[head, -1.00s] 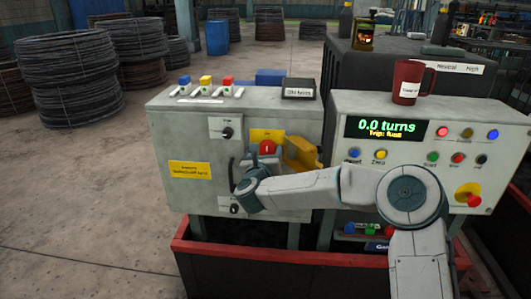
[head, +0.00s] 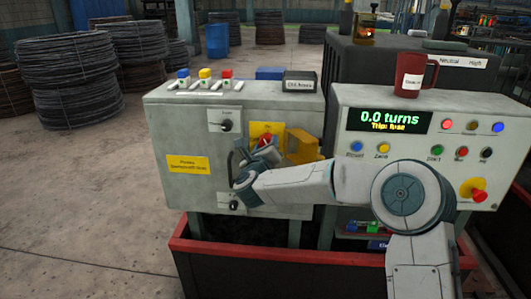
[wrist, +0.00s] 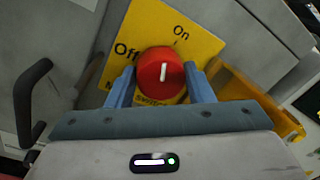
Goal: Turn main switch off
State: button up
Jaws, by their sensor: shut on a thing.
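The main switch is a red round knob (wrist: 160,72) with a white mark, on a yellow plate (wrist: 190,40) labelled "On" and "Off". In the wrist view the white mark stands near upright in the picture, with "On" up and to the right and "Off" to the left. My gripper (wrist: 161,84) has its two blue fingers on either side of the knob and is shut on it. In the head view my gripper (head: 262,152) is at the grey cabinet front (head: 185,135), and my wrist hides most of the knob.
A yellow bracket (head: 302,146) sticks out just right of the switch. A black handle (wrist: 28,100) is on the left in the wrist view. A control panel (head: 425,190) reads "0.0 turns" and "Trip: fuse". A red mug (head: 407,75) stands on top.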

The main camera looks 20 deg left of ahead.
jog(key=shift+f+n+y+b, duration=0.2)
jog(key=shift+n+b, duration=1)
jog(key=shift+n, duration=2.25)
jog(key=shift+f+n+y+b, duration=0.1)
jog(key=shift+n+y+b, duration=0.2)
jog(key=shift+n+b, duration=2.05)
jog(key=n+p, duration=0.2)
jog(key=shift+n, duration=0.3)
jog(key=o, duration=1)
jog(key=shift+c, duration=0.2)
jog(key=v, duration=1.4)
jog(key=shift+w+f, duration=0.1)
